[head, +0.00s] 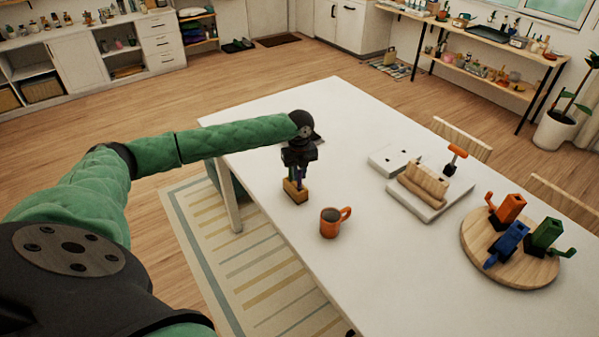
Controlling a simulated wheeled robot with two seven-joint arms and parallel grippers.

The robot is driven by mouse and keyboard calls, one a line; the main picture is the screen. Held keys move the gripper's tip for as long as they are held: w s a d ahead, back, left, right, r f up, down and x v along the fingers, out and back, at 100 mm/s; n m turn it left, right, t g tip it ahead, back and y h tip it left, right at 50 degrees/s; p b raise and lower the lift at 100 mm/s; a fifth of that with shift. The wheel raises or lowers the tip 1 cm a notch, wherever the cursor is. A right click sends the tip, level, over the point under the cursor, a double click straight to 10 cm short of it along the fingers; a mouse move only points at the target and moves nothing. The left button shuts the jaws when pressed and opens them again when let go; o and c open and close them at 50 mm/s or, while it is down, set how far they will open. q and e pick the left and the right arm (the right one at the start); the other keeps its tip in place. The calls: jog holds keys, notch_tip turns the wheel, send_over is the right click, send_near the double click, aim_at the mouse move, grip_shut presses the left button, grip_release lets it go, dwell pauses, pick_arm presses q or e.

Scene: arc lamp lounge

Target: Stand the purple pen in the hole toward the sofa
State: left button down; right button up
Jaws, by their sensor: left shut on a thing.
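My left gripper (299,170) is shut on the purple pen (300,177) and points down over the white table. Only a thin strip of the pen shows between and below the dark fingers; it looks roughly upright. Right below stands a small wooden block (295,192) near the table's left edge. The pen's lower end is at the block's top, but I cannot tell whether it is in a hole. The block's holes are hidden or too small to make out. My right gripper is not in view.
An orange mug (331,222) stands close to the block, toward the near side. Further right on the white table (400,265) are a board with a wooden rack (424,184) and a round wooden board (515,273) with coloured pieces. The table's far end is clear.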

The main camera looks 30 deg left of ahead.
pick_arm(q)
jog(key=shift+f, duration=0.35)
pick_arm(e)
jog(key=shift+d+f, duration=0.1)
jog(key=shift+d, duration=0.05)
pick_arm(q)
jog(key=c, duration=1.3)
grip_release()
jog(key=shift+r, duration=0.1)
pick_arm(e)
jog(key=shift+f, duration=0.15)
pick_arm(q)
jog(key=shift+r+b, duration=0.25)
jog(key=shift+b, duration=0.25)
notch_tip(320, 180, up, 4)
jog(key=shift+f+b, duration=0.15)
jog(key=shift+b, duration=0.9)
notch_tip(320, 180, up, 2)
jog(key=shift+r+b, duration=0.1)
jog(key=shift+b, duration=0.25)
jog(key=shift+r, duration=0.6)
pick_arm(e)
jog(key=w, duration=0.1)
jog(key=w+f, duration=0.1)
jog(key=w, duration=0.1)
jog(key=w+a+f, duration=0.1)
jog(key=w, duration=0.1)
